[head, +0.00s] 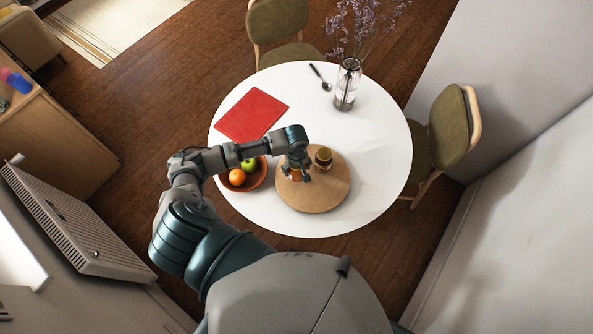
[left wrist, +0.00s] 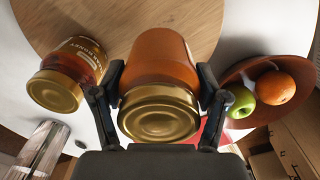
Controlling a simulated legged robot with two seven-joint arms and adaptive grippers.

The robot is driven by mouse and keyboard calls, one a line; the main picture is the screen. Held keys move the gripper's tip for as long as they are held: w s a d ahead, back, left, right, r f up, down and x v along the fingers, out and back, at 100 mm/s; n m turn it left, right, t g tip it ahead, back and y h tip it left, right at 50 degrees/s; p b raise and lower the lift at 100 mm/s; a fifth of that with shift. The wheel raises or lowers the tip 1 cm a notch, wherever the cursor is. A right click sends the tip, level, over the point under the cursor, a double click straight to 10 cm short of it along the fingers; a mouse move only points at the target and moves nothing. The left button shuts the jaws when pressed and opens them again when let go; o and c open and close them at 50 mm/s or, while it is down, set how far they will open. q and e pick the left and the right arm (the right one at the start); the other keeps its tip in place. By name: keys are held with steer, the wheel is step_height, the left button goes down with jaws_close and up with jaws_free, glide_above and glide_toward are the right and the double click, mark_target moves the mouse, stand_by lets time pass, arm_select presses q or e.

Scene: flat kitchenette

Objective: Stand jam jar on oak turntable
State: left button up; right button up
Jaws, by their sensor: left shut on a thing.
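The jam jar, orange with a gold lid, shows in the left wrist view (left wrist: 160,62) upright between the fingers of my left gripper (left wrist: 160,88). In the head view my left gripper (head: 297,170) is over the left part of the oak turntable (head: 318,198), shut on the jam jar (head: 295,176), which is partly hidden by the fingers. The turntable also fills the top of the left wrist view (left wrist: 110,18). I cannot tell whether the jar's base touches the wood. My right gripper is out of view.
A honey jar (head: 323,158) with a gold lid stands on the turntable, close right of the held jar. A fruit bowl (head: 256,183) with an apple and orange is left. The turntable's front is clear.

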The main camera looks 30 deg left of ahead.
arm_select(q)
steer(key=shift+w+f, duration=0.1)
steer(key=shift+w, duration=0.05)
steer(key=f, duration=0.1)
steer(key=a+f, duration=0.1)
steer(key=f, duration=0.1)
steer(key=shift+f, duration=0.1)
steer(key=shift+a+f, duration=0.2)
steer(key=shift+a, duration=0.1)
steer(key=o, duration=1.4)
steer(key=shift+o, duration=1.3)
steer(key=shift+d, duration=0.1)
steer(key=shift+d+r, duration=0.1)
steer(key=shift+d, duration=0.35)
steer(key=shift+r, duration=0.4)
steer(key=r, duration=1)
steer(key=shift+a+r, duration=0.25)
steer(key=shift+a, duration=0.1)
steer(key=shift+d+r, duration=0.15)
steer(key=shift+r, duration=0.2)
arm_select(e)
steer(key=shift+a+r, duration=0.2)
arm_select(q)
steer(key=shift+s+f, duration=0.1)
steer(key=shift+s, duration=0.1)
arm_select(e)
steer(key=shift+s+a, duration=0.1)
